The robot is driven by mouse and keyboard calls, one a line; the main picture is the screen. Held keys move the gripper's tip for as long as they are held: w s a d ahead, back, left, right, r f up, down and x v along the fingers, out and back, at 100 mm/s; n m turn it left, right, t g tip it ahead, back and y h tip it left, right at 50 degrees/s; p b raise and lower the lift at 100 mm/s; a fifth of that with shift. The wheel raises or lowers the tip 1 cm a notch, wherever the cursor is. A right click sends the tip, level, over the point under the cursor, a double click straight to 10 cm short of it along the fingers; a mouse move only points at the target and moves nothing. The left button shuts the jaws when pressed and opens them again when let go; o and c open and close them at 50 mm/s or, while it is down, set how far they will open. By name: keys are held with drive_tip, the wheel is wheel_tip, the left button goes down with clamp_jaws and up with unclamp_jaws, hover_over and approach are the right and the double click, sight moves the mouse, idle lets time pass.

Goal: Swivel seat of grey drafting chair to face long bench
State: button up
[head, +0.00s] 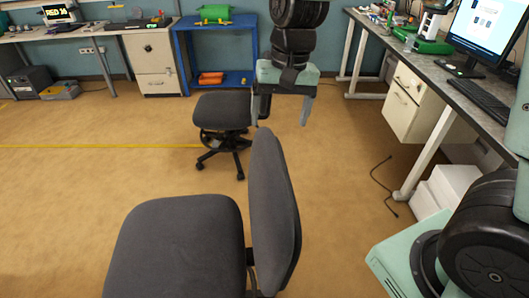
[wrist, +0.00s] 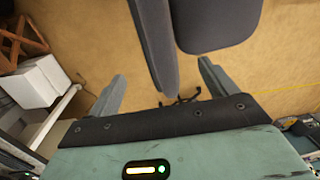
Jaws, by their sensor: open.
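A grey chair stands close in front of me. In the head view its seat (head: 175,245) is at the lower left and its upright backrest (head: 270,205) is on the seat's right side. My gripper (head: 283,112) is open beyond the backrest's top, fingers down. In the wrist view the backrest (wrist: 157,45) shows edge-on, in line with the gap between my fingers (wrist: 162,86), with the seat (wrist: 217,22) beside it. Contact cannot be told. A long bench (head: 425,75) runs along the right, with a monitor on it.
A second grey seat (head: 222,110) on a wheeled base stands farther back, partly behind my gripper. White boxes (head: 445,188) and a cable (head: 384,185) are on the floor by the bench. A blue shelf (head: 183,50) stands at the back. Floor to the left is clear.

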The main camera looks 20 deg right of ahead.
sight(270, 171)
drive_tip(key=f, duration=0.5)
drive_tip(key=a+f+p, duration=0.1)
drive_tip(key=f, duration=1.1)
drive_tip(key=shift+w+a+f+p, duration=0.1)
drive_tip(key=shift+w+a+p, duration=0.15)
drive_tip(key=shift+a+p, duration=0.15)
